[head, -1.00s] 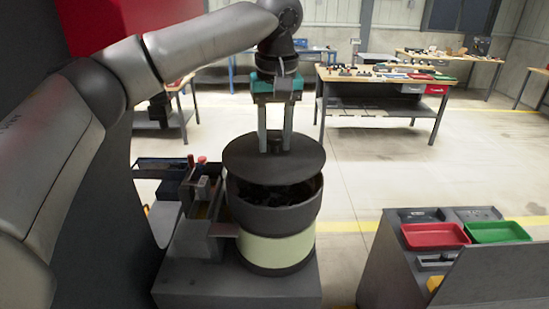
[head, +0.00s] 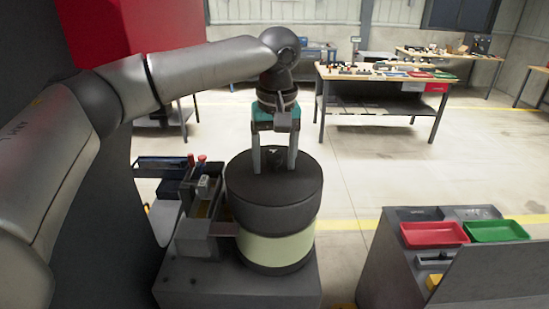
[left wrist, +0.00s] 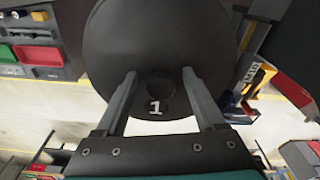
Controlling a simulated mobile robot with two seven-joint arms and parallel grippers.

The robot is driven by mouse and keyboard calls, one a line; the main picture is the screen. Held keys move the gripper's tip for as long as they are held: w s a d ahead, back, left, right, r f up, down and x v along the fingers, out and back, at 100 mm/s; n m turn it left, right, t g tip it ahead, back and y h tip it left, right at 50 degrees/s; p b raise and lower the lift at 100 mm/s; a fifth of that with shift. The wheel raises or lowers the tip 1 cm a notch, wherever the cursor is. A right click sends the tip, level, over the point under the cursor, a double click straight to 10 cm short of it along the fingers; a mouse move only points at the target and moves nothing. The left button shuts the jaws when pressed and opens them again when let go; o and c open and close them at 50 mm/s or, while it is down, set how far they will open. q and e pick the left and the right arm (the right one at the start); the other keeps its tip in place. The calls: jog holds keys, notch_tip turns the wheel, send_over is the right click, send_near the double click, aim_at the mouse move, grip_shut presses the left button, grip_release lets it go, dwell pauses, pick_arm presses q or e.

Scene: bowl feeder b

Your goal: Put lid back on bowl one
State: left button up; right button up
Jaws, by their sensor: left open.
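The dark round lid (head: 245,172) lies flat on top of the bowl feeder (head: 275,205), a dark bowl on a pale cylindrical base, and covers its opening. In the left wrist view the lid (left wrist: 160,30) fills the upper middle and shows a white "1" and a round knob (left wrist: 160,88). My left gripper (head: 273,168) is open above the lid, its two fingers on either side of the knob. In the left wrist view the fingers (left wrist: 160,75) stand apart from the knob. My right gripper is not in view.
A small part-feeding unit (head: 200,205) with red-topped pieces stands close left of the bowl. At the right is a grey bench with a red tray (head: 434,235) and a green tray (head: 496,231). Worktables (head: 385,85) stand at the back. Open floor lies between.

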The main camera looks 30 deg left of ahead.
aim_at(276, 176)
pick_arm(q)
jog(key=shift+r, duration=0.1)
notch_tip(276, 176, up, 12)
jog(key=s+d+b, duration=0.1)
dwell(0.4)
